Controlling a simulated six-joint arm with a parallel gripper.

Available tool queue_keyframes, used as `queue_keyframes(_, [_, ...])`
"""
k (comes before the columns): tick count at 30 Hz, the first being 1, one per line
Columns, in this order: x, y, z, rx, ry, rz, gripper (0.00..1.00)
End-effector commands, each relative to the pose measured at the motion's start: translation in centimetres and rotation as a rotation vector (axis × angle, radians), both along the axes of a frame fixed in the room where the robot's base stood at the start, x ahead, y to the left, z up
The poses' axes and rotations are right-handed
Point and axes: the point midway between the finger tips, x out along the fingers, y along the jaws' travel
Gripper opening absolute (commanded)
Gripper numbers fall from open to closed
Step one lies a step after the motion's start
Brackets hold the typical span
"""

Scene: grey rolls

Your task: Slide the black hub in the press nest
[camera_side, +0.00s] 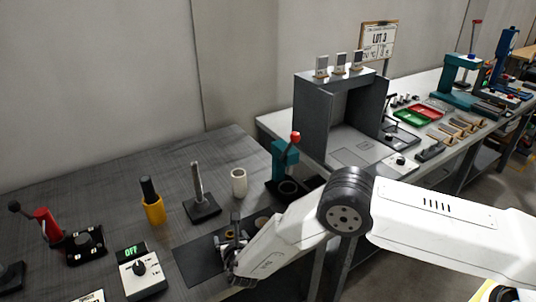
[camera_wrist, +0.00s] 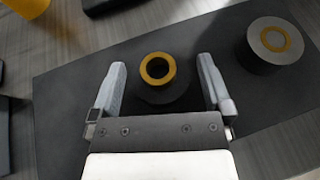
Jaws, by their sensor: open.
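A dark round part with a brass-coloured ring on top, which looks like the black hub (camera_wrist: 166,94), stands on a black mat (camera_wrist: 62,110). My gripper (camera_wrist: 161,62) is open, with one finger on each side of this part and a visible gap to both. In the side view my gripper (camera_side: 236,240) is low over the mat (camera_side: 196,262) and partly hides what is there. The teal press (camera_side: 284,160) with a red-knobbed lever stands beyond the mat. A dark round nest (camera_side: 288,187) is at its foot and looks empty.
A second round part (camera_wrist: 260,60) with a grey top and brass ring stands to the right.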

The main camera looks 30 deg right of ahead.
Motion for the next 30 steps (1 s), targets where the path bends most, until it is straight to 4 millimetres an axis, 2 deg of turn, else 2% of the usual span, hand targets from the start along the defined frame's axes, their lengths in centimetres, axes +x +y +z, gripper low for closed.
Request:
queue_keyframes(15, [0.09,-0.05,-0.04,0.0,0.0,0.0,1.0])
queue_keyframes(16, [0.09,-0.05,-0.04,0.0,0.0,-0.001,0.97])
queue_keyframes(25, [0.08,-0.04,-0.04,0.0,0.0,0.0,0.02])
queue_keyframes(30, [0.15,-0.01,0.06,0.0,-0.002,0.0,0.0])
